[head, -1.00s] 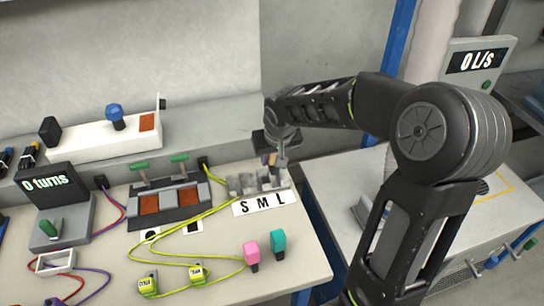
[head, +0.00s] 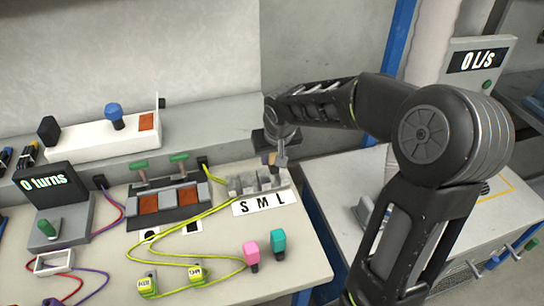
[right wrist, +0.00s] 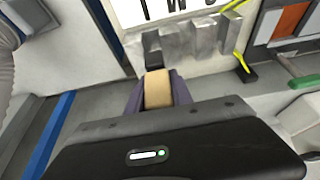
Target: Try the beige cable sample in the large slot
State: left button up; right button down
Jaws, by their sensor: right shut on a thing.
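The beige cable sample (right wrist: 158,88) is between the fingers of my right gripper (right wrist: 155,92) in the right wrist view. In the head view the sample (head: 272,158) is small and partly covered by the gripper (head: 276,157). A dark piece (right wrist: 153,46) shows just beyond the sample, beside the metal slot block (right wrist: 192,42). In the head view the slot block (head: 240,184) stands behind the S M L label (head: 264,202). My right gripper is over its L end. I cannot tell whether the sample's tip is inside the large slot. My left gripper is not in view.
Pink (head: 251,254) and teal (head: 278,242) samples stand at the table's front right. Yellow cables (head: 213,262) lie left of them. A panel with green handles (head: 180,160) stands left of the slots. My right arm spans the gap beside the table.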

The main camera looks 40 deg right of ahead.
dwell(0.7)
jog(key=shift+f+b, duration=1.15)
jog(key=shift+b, duration=0.1)
jog(key=c, duration=1.1)
grip_release()
jog(key=shift+o, duration=0.2)
jog(key=shift+v, duration=3.95)
